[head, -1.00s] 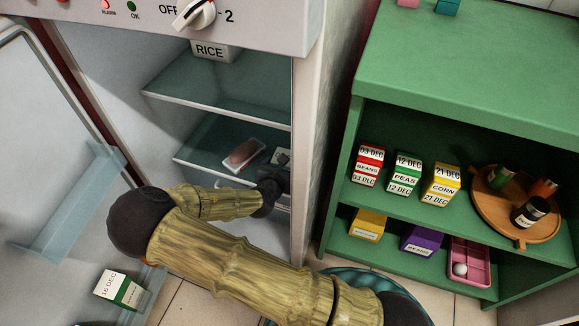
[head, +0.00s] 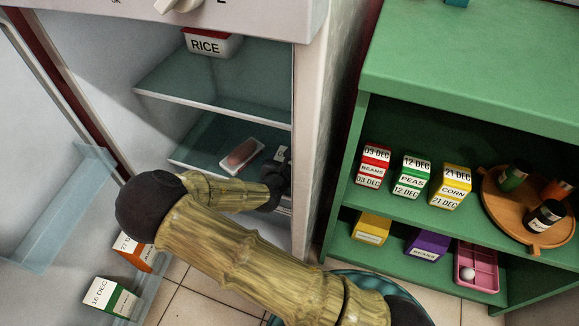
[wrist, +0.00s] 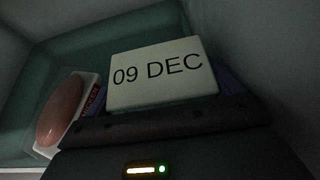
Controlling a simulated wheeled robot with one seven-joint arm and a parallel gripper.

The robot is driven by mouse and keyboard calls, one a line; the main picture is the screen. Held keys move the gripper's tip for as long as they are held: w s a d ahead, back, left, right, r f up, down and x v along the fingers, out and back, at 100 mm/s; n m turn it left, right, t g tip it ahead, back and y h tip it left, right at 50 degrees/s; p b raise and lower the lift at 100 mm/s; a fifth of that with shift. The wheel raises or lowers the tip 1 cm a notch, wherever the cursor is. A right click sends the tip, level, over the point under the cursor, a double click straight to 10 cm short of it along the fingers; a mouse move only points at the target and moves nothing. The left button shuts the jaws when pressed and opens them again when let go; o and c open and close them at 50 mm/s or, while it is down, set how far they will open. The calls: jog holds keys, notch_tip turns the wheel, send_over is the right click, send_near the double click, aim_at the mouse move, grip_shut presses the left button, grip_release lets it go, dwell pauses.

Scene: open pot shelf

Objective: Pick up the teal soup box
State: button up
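My gripper (head: 277,178) reaches into the open fridge at the middle shelf, beside a packaged tray; in the head view it is small and dark. In the wrist view a box with a white face marked 09 DEC (wrist: 163,74) stands right in front of my gripper (wrist: 165,112). Its side colour and name do not show, so I cannot tell whether it is the teal soup box. Narrow bluish-purple strips show at both sides of it. Whether the fingers are closed on it is not clear. A teal block (head: 456,2) is cut off on top of the green shelf.
A meat tray (head: 241,154) lies left of my gripper. A RICE box (head: 207,44) stands on the shelf above. The open fridge door holds a green-and-white box (head: 110,297) and an orange one (head: 138,251). The green shelf (head: 465,75) at right holds several boxes.

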jog(key=shift+a, duration=0.15)
jog(key=c, duration=0.5)
jog(key=shift+a, duration=0.1)
jog(key=shift+r, duration=0.1)
jog(key=shift+a+r+p, duration=0.3)
jog(key=shift+r+p, duration=0.3)
jog(key=shift+p, duration=0.4)
jog(key=r+p, duration=0.1)
jog(key=r, duration=0.1)
jog(key=r+p, duration=0.3)
jog(key=r, duration=0.1)
jog(key=shift+w+a+r+p, duration=0.1)
jog(key=shift+a+p, duration=0.2)
jog(key=a+p, duration=0.1)
jog(key=a, duration=0.5)
jog(key=a+p, duration=0.2)
jog(key=a, duration=0.4)
jog(key=a+p, duration=0.1)
jog(key=a, duration=0.6)
jog(key=shift+w+f, duration=0.2)
jog(key=shift+w, duration=0.2)
jog(key=shift+d, duration=0.1)
